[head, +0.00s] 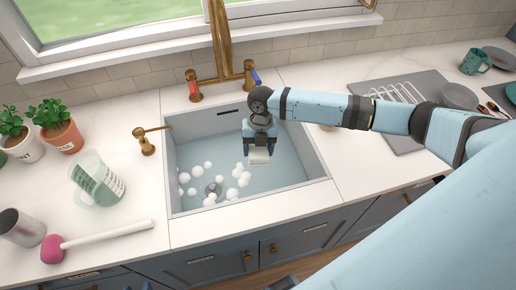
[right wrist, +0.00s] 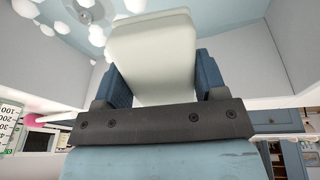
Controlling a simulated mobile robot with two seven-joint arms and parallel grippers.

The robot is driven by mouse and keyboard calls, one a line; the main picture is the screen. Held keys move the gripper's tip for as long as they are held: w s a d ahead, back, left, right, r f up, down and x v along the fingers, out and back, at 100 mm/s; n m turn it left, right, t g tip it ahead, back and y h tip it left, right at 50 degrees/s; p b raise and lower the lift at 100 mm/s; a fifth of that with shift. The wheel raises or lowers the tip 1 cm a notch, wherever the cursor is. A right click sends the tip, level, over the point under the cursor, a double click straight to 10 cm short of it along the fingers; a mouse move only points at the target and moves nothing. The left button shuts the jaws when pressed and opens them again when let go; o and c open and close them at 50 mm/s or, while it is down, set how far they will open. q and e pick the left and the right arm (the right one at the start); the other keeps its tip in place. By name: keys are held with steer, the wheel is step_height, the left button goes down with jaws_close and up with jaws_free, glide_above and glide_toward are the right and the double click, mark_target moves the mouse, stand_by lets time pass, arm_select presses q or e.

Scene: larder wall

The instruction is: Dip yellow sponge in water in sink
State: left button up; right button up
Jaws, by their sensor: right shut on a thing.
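The sponge (head: 260,157) looks pale cream rather than strongly yellow. My right gripper (head: 260,145) is shut on it and holds it over the right part of the sink (head: 307,155). In the right wrist view the sponge (right wrist: 152,55) is a pale block clamped between both fingers. The sink holds bluish water (head: 205,153) with several white foam balls (head: 238,174), mostly left of and below the sponge. I cannot tell whether the sponge touches the water. My left gripper is not in the head view.
A brass faucet (head: 223,50) with two handles stands behind the sink. A drying rack (head: 400,92) lies on the right.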

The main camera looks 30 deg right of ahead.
mark_target(257, 151)
step_height(257, 151, up, 7)
steer(key=p, duration=0.5)
steer(key=shift+f, duration=0.2)
steer(key=shift+r, duration=0.2)
stand_by(0.5)
